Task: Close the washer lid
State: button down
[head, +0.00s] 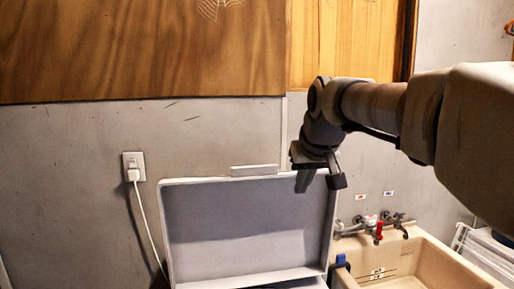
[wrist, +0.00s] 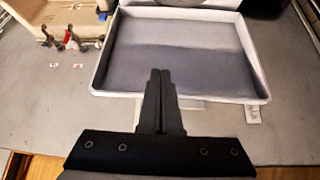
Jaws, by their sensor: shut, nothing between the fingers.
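The washer lid (head: 245,228) stands raised, nearly upright, in front of the grey wall in the head view. Its pale rim frames a grey recessed inner face. The lid also fills the upper middle of the wrist view (wrist: 185,50). My gripper (head: 322,184) is at the lid's upper right corner in the head view. In the wrist view my gripper (wrist: 160,72) has its fingers together, with the tips overlapping the lid's top edge and inner face. I cannot tell whether they touch it. The washer body is mostly below the head view.
A beige sink (head: 420,262) with taps (head: 372,226) stands right of the washer. A wall outlet (head: 134,166) with a white cord (head: 148,230) is to the left. A wooden cabinet (head: 140,50) hangs above. Open air lies in front of the lid.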

jog(key=w+a+r+p, duration=0.2)
jog(key=w+r+p, duration=0.1)
jog(key=w, duration=0.6)
jog(key=w+a+r+p, duration=0.2)
jog(key=w+r, duration=0.2)
jog(key=w, duration=0.5)
jog(key=shift+n+t+y, duration=0.4)
jog(key=shift+t, duration=0.1)
jog(key=p+x, duration=0.2)
jog(key=x, duration=0.9)
jog(key=shift+w+a+r, duration=0.15)
jog(key=shift+r, duration=0.05)
jog(key=shift+s+f, duration=0.1)
jog(key=shift+s, duration=0.25)
jog(key=shift+s+d, duration=0.25)
jog(key=shift+s, duration=0.7)
jog(key=shift+s+d, duration=0.1)
jog(key=shift+s, duration=0.5)
jog(key=shift+f, duration=0.15)
